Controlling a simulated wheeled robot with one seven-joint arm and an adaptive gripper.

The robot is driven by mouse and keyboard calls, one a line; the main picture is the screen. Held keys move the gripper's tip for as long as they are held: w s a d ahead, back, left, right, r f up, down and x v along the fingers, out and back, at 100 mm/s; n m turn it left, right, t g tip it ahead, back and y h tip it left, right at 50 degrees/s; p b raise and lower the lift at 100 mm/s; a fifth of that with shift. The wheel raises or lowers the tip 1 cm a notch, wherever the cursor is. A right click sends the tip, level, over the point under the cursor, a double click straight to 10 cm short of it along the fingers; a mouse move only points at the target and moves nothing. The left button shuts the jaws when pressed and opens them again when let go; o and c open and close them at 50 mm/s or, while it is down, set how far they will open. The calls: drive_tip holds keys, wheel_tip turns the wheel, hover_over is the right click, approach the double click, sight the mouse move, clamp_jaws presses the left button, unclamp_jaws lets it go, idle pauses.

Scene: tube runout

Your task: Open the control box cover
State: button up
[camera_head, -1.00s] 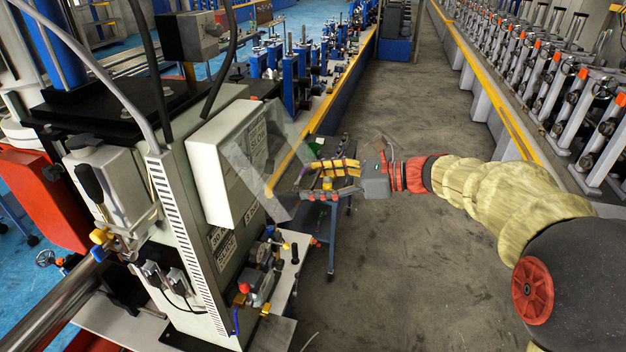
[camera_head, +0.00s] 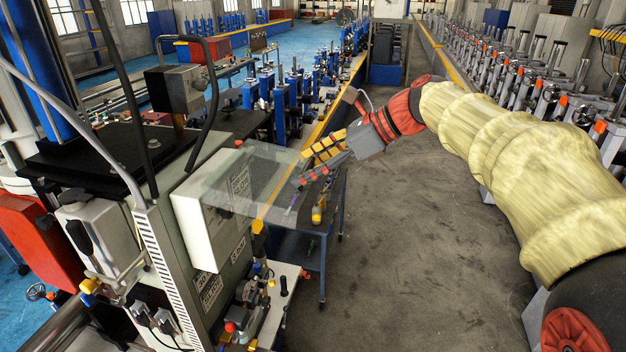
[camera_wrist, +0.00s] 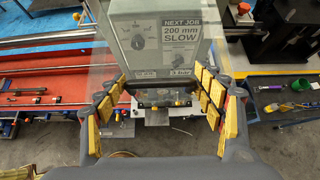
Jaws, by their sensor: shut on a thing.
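The control box (camera_head: 205,238) is a pale box on the side of the machine at left. Its clear cover (camera_head: 262,172) stands swung up and out from the box, roughly level, with its free edge toward my gripper (camera_head: 305,168). My gripper is shut on the cover at that outer edge, its yellow-padded fingers pointing down-left. In the wrist view, the control box (camera_wrist: 155,50) faces me with a dark knob and a "NEXT JOB 200 mm SLOW" label. The finger pads stand at both sides of the view; the exact contact on the clear cover is hard to make out.
A blue cart (camera_head: 322,255) with tools stands below and beyond my gripper. A hose and a bent pipe rise above the control box. A ledge with valves (camera_head: 250,315) juts out below it. The grey floor (camera_head: 410,240) to the right is clear.

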drive_tip(key=shift+w+a+r+h, duration=0.1)
drive_tip(key=shift+a+r+h, duration=0.2)
drive_tip(key=shift+r, duration=0.2)
drive_tip(key=shift+a+r+h, duration=0.15)
drive_tip(key=shift+r+h, duration=0.25)
drive_tip(key=shift+r, duration=0.05)
drive_tip(key=shift+g, duration=0.3)
drive_tip(key=o, duration=1.3)
drive_tip(key=shift+a, duration=0.1)
drive_tip(key=shift+o, duration=0.4)
drive_tip(key=shift+a, duration=0.25)
drive_tip(key=shift+d+r, duration=0.25)
drive_tip(key=shift+d, duration=0.2)
drive_tip(key=v, duration=1.1)
drive_tip(key=shift+r, duration=0.2)
